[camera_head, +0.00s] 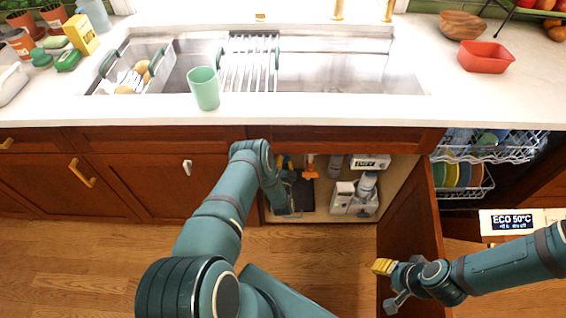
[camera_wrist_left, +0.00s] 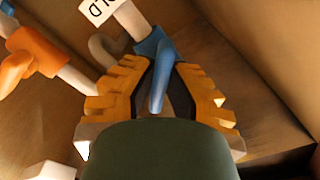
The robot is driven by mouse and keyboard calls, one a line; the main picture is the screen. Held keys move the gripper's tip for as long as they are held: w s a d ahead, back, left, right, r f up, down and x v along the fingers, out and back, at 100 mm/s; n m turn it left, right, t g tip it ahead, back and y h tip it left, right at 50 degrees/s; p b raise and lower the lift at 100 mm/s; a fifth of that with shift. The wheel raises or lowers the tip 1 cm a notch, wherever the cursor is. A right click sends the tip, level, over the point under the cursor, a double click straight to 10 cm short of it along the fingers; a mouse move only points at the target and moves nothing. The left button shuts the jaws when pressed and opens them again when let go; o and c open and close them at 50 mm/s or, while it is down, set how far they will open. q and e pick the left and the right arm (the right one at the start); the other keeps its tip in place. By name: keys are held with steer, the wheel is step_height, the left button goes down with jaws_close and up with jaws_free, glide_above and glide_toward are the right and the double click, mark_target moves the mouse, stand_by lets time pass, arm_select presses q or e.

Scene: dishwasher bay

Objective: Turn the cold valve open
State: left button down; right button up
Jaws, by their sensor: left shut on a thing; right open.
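The cold valve (camera_wrist_left: 155,52) has a blue lever handle, seen in the left wrist view on a white pipe with a tag reading "LD" at its visible end. My left gripper (camera_wrist_left: 158,88) has its yellow ribbed fingers on both sides of the blue handle and is shut on it. In the head view my left arm reaches into the open cabinet under the sink, and its forearm hides the blue valve. An orange valve (camera_wrist_left: 35,50) is on another pipe to the left; it also shows in the head view (camera_head: 309,166). My right gripper (camera_head: 384,283) is open and empty near the cabinet door.
The open cabinet door (camera_head: 411,235) stands to the right of the opening. The dishwasher racks (camera_head: 490,150) are pulled out at right. A green cup (camera_head: 204,90) stands at the sink's front edge.

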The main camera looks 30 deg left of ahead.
arm_select(q)
steer(key=n, duration=0.4)
steer(key=shift+a+r+n, duration=0.1)
steer(key=shift+n, duration=0.2)
steer(key=n, duration=0.4)
steer(key=shift+w+n, duration=0.1)
steer(key=shift+n, duration=0.2)
steer(key=c, duration=0.8)
jaws_free()
steer(key=shift+s+d, duration=0.3)
steer(key=shift+s, duration=0.1)
steer(key=v, duration=1.1)
steer(key=shift+s, duration=0.15)
